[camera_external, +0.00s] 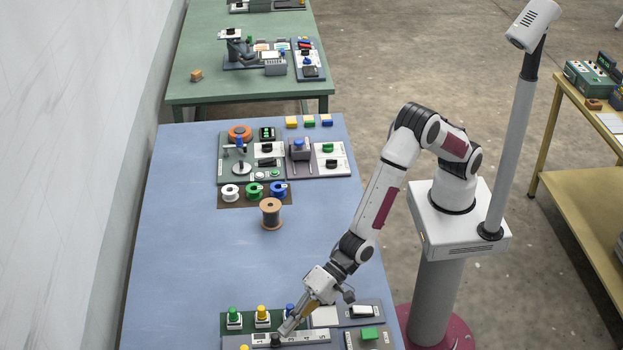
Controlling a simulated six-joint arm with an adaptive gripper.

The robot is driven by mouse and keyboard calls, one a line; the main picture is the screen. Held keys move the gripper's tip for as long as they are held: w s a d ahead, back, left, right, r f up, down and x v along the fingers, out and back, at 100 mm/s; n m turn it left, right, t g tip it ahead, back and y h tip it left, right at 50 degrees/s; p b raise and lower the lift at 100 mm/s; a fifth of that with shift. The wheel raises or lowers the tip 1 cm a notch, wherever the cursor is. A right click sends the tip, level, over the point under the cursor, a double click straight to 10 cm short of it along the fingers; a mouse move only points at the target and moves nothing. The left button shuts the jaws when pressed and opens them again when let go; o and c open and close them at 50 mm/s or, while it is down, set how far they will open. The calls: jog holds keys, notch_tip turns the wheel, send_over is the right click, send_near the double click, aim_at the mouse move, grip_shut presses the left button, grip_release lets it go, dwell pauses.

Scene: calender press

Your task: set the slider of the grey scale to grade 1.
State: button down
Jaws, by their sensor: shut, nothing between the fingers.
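The grey scale (308,337) is a pale strip with number marks on a panel at the front of the blue table. A small dark knob (275,341), which looks like its slider, sits toward the left part of the strip. My gripper (284,331) is shut and empty, angled down and left, with its tips right by the knob. I cannot tell whether they touch it. The gripper covers part of the strip, and the grade at the knob is too small to read.
Green (233,314), yellow (262,313) and blue (290,309) buttons stand just behind the scale, close to my gripper. A wire spool (271,213) stands farther back. The table's middle and left are clear.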

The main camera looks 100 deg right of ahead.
jog(key=shift+w, duration=0.15)
jog(key=shift+w, duration=2.25)
jog(key=shift+s+d, duration=0.1)
jog(key=shift+s+d, duration=0.55)
jog(key=shift+s, duration=0.3)
jog(key=shift+s+d, duration=0.55)
jog(key=shift+s, duration=0.3)
jog(key=v, duration=0.9)
jog(key=shift+s+d+r, duration=0.2)
jog(key=shift+d+r, duration=0.05)
